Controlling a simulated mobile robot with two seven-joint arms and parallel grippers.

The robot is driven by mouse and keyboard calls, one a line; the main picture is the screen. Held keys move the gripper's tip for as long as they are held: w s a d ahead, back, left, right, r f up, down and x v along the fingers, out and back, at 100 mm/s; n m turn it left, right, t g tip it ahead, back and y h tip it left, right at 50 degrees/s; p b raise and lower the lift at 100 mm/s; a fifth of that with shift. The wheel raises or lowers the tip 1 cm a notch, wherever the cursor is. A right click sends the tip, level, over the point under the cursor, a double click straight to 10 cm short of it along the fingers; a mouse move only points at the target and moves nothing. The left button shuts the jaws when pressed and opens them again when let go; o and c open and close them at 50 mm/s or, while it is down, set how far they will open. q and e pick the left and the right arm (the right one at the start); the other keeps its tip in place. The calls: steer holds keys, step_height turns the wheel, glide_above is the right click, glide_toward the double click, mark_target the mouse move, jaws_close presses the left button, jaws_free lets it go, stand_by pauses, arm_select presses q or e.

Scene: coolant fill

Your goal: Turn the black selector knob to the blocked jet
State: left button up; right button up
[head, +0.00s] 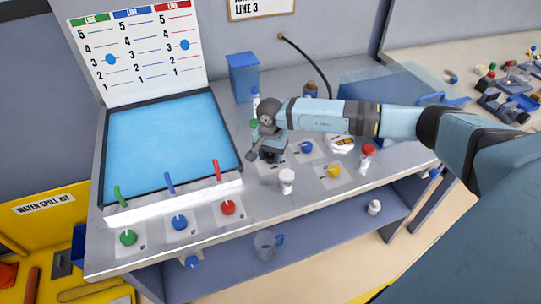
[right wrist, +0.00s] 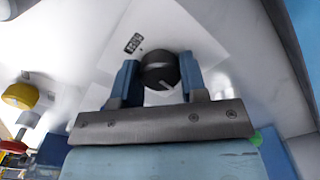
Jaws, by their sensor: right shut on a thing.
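My right gripper (head: 268,157) points down at the worktop in the head view. In the right wrist view its two blue fingers (right wrist: 158,78) are closed on either side of the black selector knob (right wrist: 158,66). The knob has a pale pointer line and sits on a white plate with a small dark label (right wrist: 133,43). Green (head: 121,196), blue (head: 170,183) and red (head: 217,170) jets stand along the front of the blue basin (head: 165,137). I cannot tell which is blocked. My left gripper is not in view.
Green (head: 128,237), blue (head: 179,222) and red (head: 228,207) knobs sit on the front ledge. A chart (head: 135,48) rises behind the basin.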

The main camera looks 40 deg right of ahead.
steer(key=m+b, duration=0.1)
steer(key=m, duration=0.3)
steer(key=shift+b, duration=0.3)
steer(key=m, duration=0.3)
steer(key=shift+b, duration=0.35)
steer(key=m, duration=0.3)
steer(key=shift+m+b, duration=0.3)
steer(key=shift+b, duration=0.1)
steer(key=m, duration=0.5)
steer(key=shift+m, duration=0.3)
steer(key=m, duration=0.5)
steer(key=shift+m, duration=0.4)
steer(key=o, duration=0.9)
